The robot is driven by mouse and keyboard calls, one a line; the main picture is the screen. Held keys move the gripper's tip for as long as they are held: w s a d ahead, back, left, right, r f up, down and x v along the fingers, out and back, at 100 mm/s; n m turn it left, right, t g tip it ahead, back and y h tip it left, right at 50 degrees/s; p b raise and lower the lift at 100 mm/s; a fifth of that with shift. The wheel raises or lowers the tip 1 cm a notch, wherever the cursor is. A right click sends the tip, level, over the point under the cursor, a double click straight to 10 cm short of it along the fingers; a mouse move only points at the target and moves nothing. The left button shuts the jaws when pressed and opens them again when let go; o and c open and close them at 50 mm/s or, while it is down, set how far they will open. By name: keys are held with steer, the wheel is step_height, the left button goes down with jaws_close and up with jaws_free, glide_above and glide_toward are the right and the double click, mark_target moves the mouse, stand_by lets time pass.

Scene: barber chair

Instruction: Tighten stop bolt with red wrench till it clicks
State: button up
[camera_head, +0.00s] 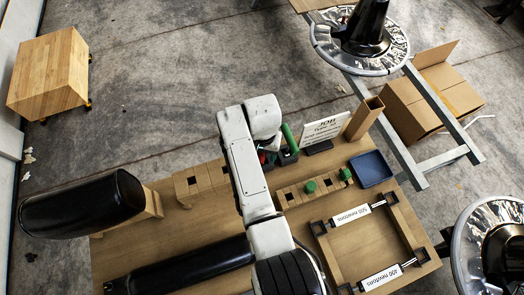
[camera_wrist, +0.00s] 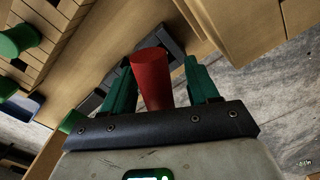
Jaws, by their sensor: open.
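A red tapered handle (camera_wrist: 152,80), which looks like the red wrench's grip, stands between the green fingers of my gripper (camera_wrist: 159,66) in the wrist view. The fingers are apart, one on each side of it, with gaps visible. The handle's lower part is hidden by the gripper body. In the head view my white arm reaches over the wooden bench (camera_head: 200,226), and a bit of red shows beside it, mostly covered. I cannot pick out the stop bolt; the wooden frame (camera_head: 408,222) holds rods labelled 500 and 400 newtons.
A green handle (camera_head: 290,138) stands in a dark holder close to my arm. A wooden rack with green knobs (camera_head: 310,186), a blue tray (camera_head: 371,169), a sign (camera_head: 320,130) and a wooden post (camera_head: 364,117) are to the right. A black cushion (camera_head: 82,205) lies left.

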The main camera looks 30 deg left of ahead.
step_height(320, 180, up, 11)
steer(key=shift+f, duration=0.1)
stand_by(0.5)
steer(key=s+d+f+m+t, duration=0.1)
steer(key=d+f+t, duration=0.1)
steer(key=d, duration=1.4)
steer(key=s+d+f+m+t, duration=0.1)
steer(key=d+f, duration=0.1)
steer(key=d, duration=1.3)
steer(key=s+d+r+m+t, duration=0.2)
steer(key=s+d+r, duration=0.3)
steer(key=s+d, duration=0.65)
steer(key=s+d+f+g, duration=0.1)
steer(key=s+f+g, duration=0.2)
steer(key=s+f, duration=0.3)
steer(key=s, duration=0.2)
steer(key=shift+s+d+g, duration=0.3)
steer(key=shift+d+g, duration=0.05)
steer(key=shift+g, duration=0.05)
